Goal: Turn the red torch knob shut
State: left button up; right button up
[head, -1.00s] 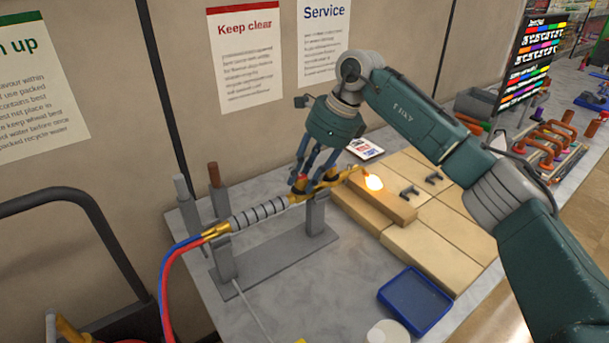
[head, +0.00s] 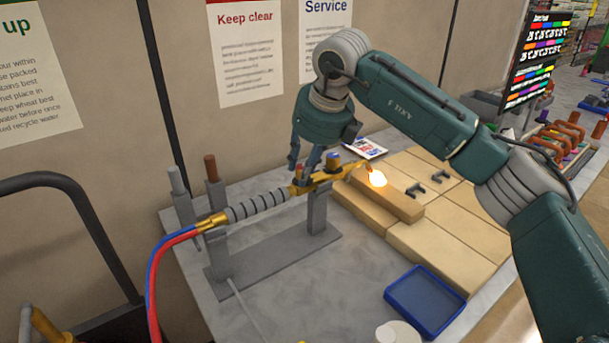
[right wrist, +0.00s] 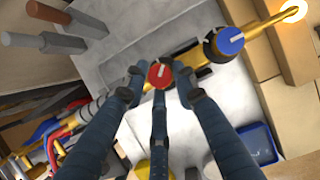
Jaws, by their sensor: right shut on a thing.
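The torch (head: 258,204) lies across a grey stand, with a gold valve body, a ribbed grey handle and a lit flame (head: 376,178) at its tip. The red knob (right wrist: 160,75) sits between the fingers of my right gripper (right wrist: 160,80) in the right wrist view. The gripper (head: 302,170) comes down on the torch from above and is shut on the red knob. In the head view the fingers largely hide that knob. The blue knob (right wrist: 230,40) stands beside it, nearer the flame, and is free. My left gripper is not in view.
Pale bricks (head: 440,237) lie right of the flame, with small dark fittings on top. A blue tray (head: 425,300) and a white round item (head: 398,332) are at the front. Red and blue hoses (head: 165,250) hang off the left. Two rods (head: 212,175) stand behind the handle.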

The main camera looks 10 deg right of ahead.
jog(key=m+h+b, duration=0.1)
jog(key=m, duration=0.1)
jog(key=m+b, duration=0.1)
jog(key=m, duration=0.1)
jog(key=shift+a+m+h+b, duration=0.15)
jog(key=shift+m+h+b, duration=0.15)
jog(key=shift+h, duration=0.1)
jog(key=m+h+b, duration=0.1)
jog(key=m, duration=0.3)
jog(key=shift+h, duration=0.3)
jog(key=shift+r, duration=0.1)
jog(key=o, duration=1.1)
jog(key=shift+b, duration=0.3)
jog(key=v, duration=1.2)
